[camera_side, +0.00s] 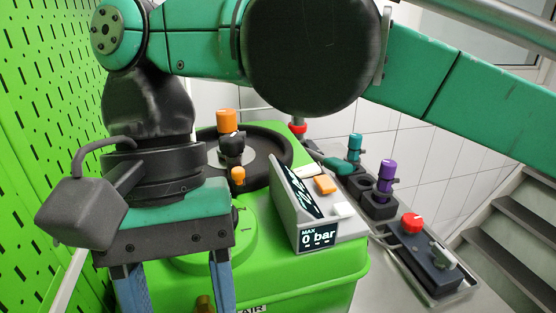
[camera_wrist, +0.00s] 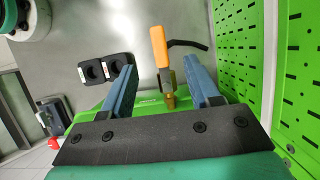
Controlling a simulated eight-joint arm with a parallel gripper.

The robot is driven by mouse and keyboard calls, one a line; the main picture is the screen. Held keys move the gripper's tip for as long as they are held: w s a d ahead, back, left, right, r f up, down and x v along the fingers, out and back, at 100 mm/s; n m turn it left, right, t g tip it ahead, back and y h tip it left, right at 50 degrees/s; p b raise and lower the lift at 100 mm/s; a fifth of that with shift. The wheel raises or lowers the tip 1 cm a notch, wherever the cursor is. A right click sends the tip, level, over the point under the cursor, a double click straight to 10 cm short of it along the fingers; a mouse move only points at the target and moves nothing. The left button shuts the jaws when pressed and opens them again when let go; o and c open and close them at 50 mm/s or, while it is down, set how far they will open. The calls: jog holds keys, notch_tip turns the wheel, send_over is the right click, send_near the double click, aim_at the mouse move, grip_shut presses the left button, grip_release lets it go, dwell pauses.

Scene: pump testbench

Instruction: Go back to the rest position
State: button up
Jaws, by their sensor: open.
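My gripper (camera_side: 175,292) hangs at the lower left of the side view, its two blue fingers pointing down past the bottom edge, so the fingertips are cut off there. In the wrist view my gripper (camera_wrist: 160,72) is open, with a wide gap between the fingers. A brass fitting (camera_wrist: 170,100) with an orange handle (camera_wrist: 158,46) shows in that gap; I see no contact with either finger. Part of the brass fitting (camera_side: 204,304) also shows between the fingers at the bottom of the side view.
The green pump housing (camera_side: 300,272) carries a "0 bar" display (camera_side: 318,238) and a black round part with an orange-topped piece (camera_side: 227,120). Teal (camera_side: 354,146) and purple (camera_side: 387,172) pieces stand right, near a red-knobbed box (camera_side: 425,255). A green perforated wall (camera_side: 45,110) is close left.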

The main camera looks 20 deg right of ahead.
jog(key=w+d+t, duration=0.1)
jog(key=w+d, duration=0.1)
jog(key=d, duration=0.3)
jog(key=w+d+r+t, duration=0.1)
jog(key=w+d, duration=0.1)
jog(key=d, duration=0.4)
jog(key=w+d+t+y, duration=0.1)
jog(key=w+d, duration=0.2)
jog(key=d, duration=0.2)
jog(key=shift+w+d+r+n+t, duration=0.1)
jog(key=shift+d+r+n+t, duration=0.1)
jog(key=shift+d+n+t, duration=0.15)
jog(key=d+f+t, duration=0.4)
jog(key=d+f, duration=0.1)
jog(key=d, duration=0.4)
jog(key=d+f+t+h, duration=0.1)
jog(key=d+f+t, duration=0.3)
jog(key=d, duration=0.5)
jog(key=shift+s+d+f, duration=0.2)
jog(key=shift+s+f, duration=0.2)
